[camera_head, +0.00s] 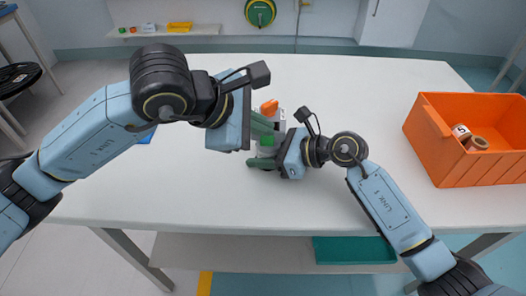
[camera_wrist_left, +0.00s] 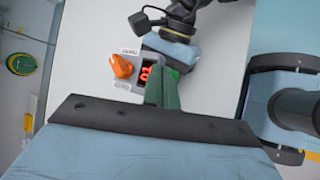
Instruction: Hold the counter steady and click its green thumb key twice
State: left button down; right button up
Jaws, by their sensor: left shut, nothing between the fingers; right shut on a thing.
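The counter (camera_head: 280,115) stands on the white table, mostly hidden by my grippers. It is a light grey box with an orange knob (camera_head: 269,107); the left wrist view shows its knob (camera_wrist_left: 121,66) and red display (camera_wrist_left: 146,73). My right gripper (camera_head: 264,160) is shut on the counter from the right.
An orange crate (camera_head: 475,170) with small rolls stands at the table's right. A blue item (camera_head: 146,138) lies partly behind my left arm. The table's front and back right are clear. A teal tray (camera_head: 350,250) sits on the shelf below.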

aim_at(261, 141)
pick_arm(q)
jog(key=shift+f, duration=0.15)
dwell(0.3)
jog(key=shift+f, duration=0.55)
dwell(0.3)
jog(key=shift+r, duration=0.65)
jog(key=shift+r, duration=3.05)
